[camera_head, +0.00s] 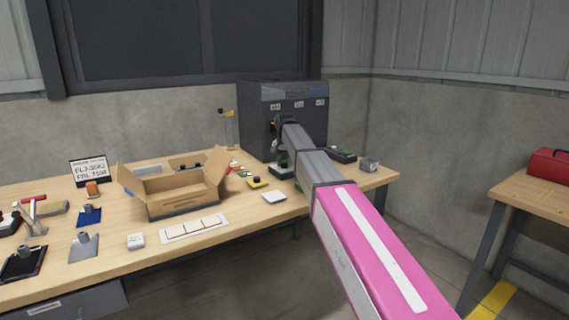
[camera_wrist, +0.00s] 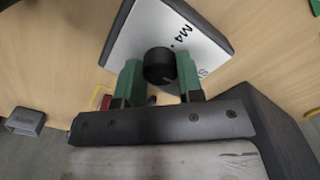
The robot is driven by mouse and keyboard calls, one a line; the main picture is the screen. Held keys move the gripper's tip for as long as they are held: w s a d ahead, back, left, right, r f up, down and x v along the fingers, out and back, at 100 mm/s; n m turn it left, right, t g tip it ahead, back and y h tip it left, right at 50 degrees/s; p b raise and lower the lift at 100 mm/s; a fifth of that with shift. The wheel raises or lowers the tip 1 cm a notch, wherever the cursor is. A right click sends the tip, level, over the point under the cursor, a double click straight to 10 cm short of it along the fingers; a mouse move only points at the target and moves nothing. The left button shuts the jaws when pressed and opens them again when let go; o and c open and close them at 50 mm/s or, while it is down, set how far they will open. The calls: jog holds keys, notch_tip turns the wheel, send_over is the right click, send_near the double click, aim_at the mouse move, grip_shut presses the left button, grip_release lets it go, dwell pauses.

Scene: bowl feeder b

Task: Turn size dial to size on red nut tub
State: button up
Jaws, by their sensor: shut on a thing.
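The size dial has a black round knob (camera_wrist: 158,62) on a pale tilted plate (camera_wrist: 210,48). The plate reads "M4" with a dot beside it, and another mark starting with "S" is partly covered. My gripper (camera_wrist: 158,80) has its two green fingers shut on the knob, one on each side. I cannot make out where the knob points. In the head view my arm reaches to the front of the grey machine (camera_head: 255,125), and it hides much of the dial area. I cannot identify the red nut tub or read its size in either view.
An open cardboard box (camera_head: 182,203) stands mid-bench, with a sign (camera_head: 88,171) behind it to the left. A yellow block with a black top (camera_head: 257,183) and a white tile (camera_head: 274,198) lie near my arm. A small grey box (camera_head: 369,164) is at the right end.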

aim_at(284, 163)
jog(key=o, duration=0.9)
notch_tip(284, 163, up, 11)
jog(key=shift+f, duration=0.1)
jog(key=shift+s, duration=0.1)
